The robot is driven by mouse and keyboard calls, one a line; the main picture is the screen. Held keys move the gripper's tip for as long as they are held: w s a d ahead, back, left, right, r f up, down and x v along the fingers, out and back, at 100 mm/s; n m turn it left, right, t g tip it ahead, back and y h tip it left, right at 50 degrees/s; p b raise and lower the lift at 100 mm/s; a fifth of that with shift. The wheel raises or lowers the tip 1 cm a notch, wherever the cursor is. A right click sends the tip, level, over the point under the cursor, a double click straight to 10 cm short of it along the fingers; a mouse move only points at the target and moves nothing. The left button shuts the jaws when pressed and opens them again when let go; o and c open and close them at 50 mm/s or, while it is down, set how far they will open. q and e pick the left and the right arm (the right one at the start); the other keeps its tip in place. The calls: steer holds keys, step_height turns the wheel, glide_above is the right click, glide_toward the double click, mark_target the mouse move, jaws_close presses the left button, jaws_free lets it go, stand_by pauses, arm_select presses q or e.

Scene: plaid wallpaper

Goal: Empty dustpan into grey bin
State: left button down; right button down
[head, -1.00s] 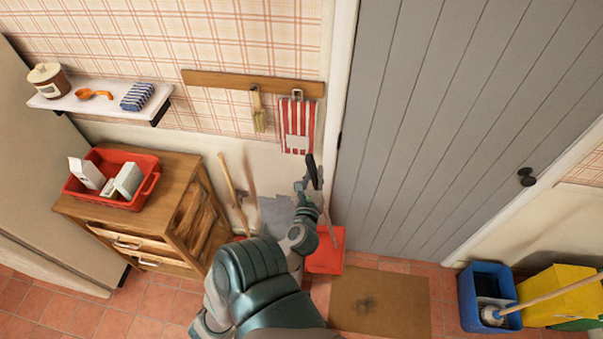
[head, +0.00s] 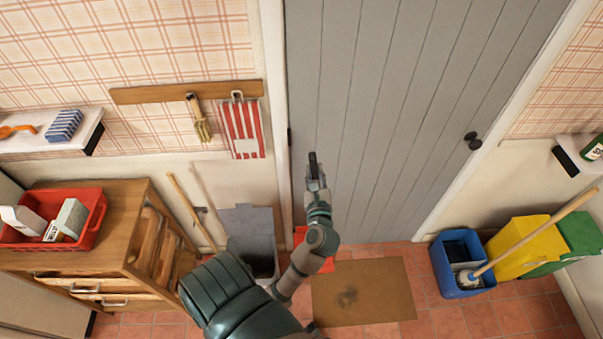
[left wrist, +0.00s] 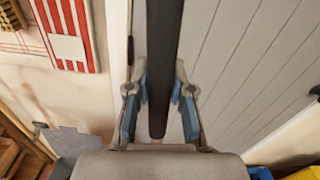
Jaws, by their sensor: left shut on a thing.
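My left gripper (head: 317,183) is shut on the black handle (head: 313,160) of the dustpan, in front of the grey door. In the left wrist view the handle (left wrist: 163,60) runs upright between the two fingers. The dustpan's red pan (head: 326,265) shows low behind my left forearm, which hides much of it. Whether anything lies in the pan cannot be seen. The grey bin (head: 248,222) stands against the wall left of the door, left of the gripper. My arm covers its lower part. My right gripper is not in view.
A wooden cabinet (head: 128,235) with a red crate (head: 92,228) stands at the left. A wooden stick (head: 188,205) leans by the grey bin. A brown mat (head: 385,290) lies before the door. Blue (head: 444,275) and yellow (head: 517,236) bins and a mop stand at the right.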

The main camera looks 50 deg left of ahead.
arm_select(q)
steer(key=w+d+m+b, duration=0.1)
steer(key=w+d, duration=0.7)
steer(key=w, duration=0.1)
steer(key=shift+w+f, duration=0.2)
steer(key=shift+w, duration=0.05)
steer(key=shift+d, duration=0.1)
